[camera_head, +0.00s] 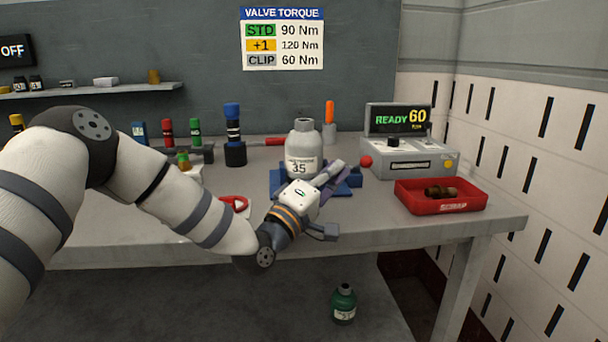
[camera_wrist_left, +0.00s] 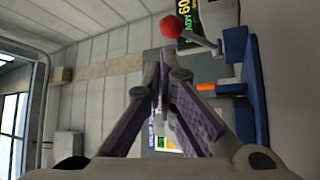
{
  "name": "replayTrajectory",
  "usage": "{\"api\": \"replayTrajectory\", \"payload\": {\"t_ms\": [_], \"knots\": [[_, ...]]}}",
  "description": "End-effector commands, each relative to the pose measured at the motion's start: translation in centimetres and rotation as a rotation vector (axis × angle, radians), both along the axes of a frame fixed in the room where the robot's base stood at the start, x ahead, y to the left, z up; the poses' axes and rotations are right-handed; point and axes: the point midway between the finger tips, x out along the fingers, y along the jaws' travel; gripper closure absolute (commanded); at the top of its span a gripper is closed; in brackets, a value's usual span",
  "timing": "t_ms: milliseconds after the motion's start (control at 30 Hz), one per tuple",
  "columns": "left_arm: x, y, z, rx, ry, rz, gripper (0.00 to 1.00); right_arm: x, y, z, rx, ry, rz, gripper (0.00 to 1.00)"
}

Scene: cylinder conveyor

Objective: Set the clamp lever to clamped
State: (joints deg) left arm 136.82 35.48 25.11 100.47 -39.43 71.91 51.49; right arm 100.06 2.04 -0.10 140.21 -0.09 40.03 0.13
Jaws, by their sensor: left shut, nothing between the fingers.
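The clamp lever ends in a red ball knob (camera_head: 366,160), just right of the gripper fingers; its rod is mostly hidden in the head view. In the left wrist view, the red knob (camera_wrist_left: 171,27) and grey lever arm (camera_wrist_left: 203,44) stand out beside the blue clamp base (camera_wrist_left: 252,95). The blue base (camera_head: 355,180) sits on the bench under a grey-white cylinder (camera_head: 301,150) marked 35. My left gripper (camera_head: 338,172) is shut and empty in front of the cylinder; its fingertips (camera_wrist_left: 161,82) meet apart from the knob. My right gripper is not in view.
A red tray (camera_head: 442,208) with a brass fitting and a grey unit (camera_head: 408,158) reading READY 60 stand to the right. Small tools and coloured cylinders line the back left of the bench. A green cylinder (camera_head: 343,304) is below the bench.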

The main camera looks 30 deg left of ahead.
Motion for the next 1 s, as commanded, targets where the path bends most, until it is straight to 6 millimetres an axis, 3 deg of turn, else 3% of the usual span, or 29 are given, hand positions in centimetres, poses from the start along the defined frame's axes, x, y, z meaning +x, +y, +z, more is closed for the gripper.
{"api": "replayTrajectory", "payload": {"t_ms": [300,500,1000], "knots": [[-7.6,1.9,0.3,-0.003,-0.003,0.004,1.0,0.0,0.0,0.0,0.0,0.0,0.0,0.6],[-10.6,2.6,0.3,-0.003,-0.004,0.004,1.0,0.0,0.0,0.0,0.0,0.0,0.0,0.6],[-11.3,2.7,0.2,-0.001,-0.004,0.004,1.0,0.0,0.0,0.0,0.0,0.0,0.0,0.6]]}}
